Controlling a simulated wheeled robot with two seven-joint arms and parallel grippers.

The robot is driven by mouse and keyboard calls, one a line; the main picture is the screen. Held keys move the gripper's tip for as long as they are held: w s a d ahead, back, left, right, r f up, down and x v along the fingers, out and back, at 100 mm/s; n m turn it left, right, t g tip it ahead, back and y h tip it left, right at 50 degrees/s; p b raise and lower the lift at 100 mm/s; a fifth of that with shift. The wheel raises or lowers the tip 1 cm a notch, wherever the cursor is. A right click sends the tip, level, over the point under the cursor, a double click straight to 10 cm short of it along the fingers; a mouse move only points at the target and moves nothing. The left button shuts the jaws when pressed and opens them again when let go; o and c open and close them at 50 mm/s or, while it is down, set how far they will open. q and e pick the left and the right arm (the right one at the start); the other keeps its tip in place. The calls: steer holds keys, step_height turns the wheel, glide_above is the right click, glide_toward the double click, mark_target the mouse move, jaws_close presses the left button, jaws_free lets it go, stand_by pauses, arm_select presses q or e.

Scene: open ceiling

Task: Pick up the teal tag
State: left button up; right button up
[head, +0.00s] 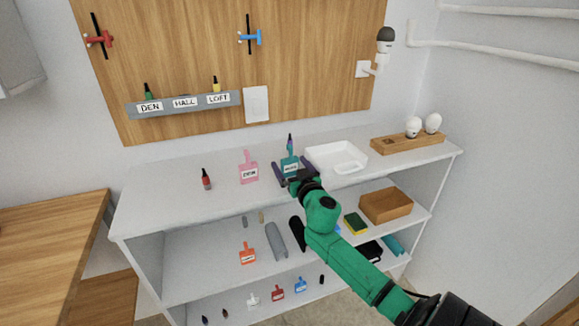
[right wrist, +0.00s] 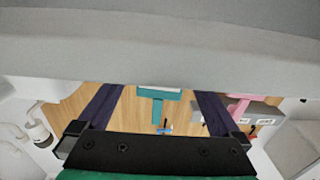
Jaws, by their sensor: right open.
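The teal tag (head: 290,162) stands on the white shelf top, with a white label on its front. My right gripper (head: 295,173) is open at the tag, one dark finger on each side of it. In the right wrist view the teal tag (right wrist: 158,108) shows between the two fingers (right wrist: 157,108), with a gap on both sides. The tag's lower part is partly hidden by the gripper in the head view. My left gripper is not in view.
A pink tag (head: 248,174) stands left of the teal one, and a red bottle (head: 206,180) farther left. A white tray (head: 337,157) lies close on the right. A wooden holder with white bulbs (head: 407,143) is beyond it. Lower shelves hold more tags and small items.

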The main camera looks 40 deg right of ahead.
steer(key=shift+w+d+f, duration=0.15)
steer(key=shift+w+d, duration=0.05)
steer(key=shift+w, duration=0.3)
steer(key=shift+s+a, duration=0.1)
steer(key=shift+s, duration=0.05)
steer(key=c, duration=1.4)
steer(key=shift+r, duration=0.2)
